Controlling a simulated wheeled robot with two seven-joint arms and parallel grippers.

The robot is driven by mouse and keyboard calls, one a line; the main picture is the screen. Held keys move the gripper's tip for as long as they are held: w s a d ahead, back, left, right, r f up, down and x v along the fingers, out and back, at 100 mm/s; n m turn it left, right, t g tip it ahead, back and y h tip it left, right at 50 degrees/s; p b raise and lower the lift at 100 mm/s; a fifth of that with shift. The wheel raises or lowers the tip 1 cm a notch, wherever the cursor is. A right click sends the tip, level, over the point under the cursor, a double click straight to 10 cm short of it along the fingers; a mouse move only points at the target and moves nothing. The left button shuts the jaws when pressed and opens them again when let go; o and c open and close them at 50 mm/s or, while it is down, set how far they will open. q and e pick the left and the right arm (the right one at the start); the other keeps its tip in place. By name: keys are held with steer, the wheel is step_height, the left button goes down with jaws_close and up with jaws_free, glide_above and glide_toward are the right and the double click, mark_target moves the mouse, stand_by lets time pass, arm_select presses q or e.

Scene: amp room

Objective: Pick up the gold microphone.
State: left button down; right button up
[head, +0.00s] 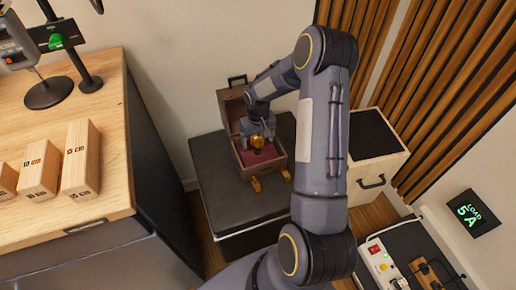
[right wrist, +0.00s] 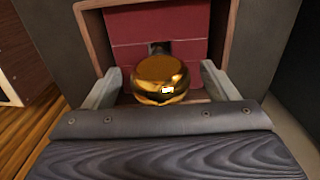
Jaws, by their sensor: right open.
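The gold microphone (head: 258,143) is in an open brown case (head: 233,107) with red lining, on a dark-topped box. In the right wrist view its shiny round gold head (right wrist: 160,76) is in the middle, and the part below the head is hidden. My right gripper (head: 258,138) is over the case. Its jaws (right wrist: 161,70) are open, one finger on each side of the gold head, with a gap visible at each side.
The dark-topped box (head: 221,197) has free room in front of the case. Two small gold latches (head: 256,184) stick out at the case's front. A wooden table (head: 40,112) with blocks labelled 10 cm (head: 80,158) is at left. A cabinet (head: 375,158) and a power strip (head: 378,262) are at right.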

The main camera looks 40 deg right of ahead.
steer(key=c, duration=1.6)
arm_select(q)
steer(key=shift+r, duration=0.1)
arm_select(e)
steer(key=shift+r, duration=0.2)
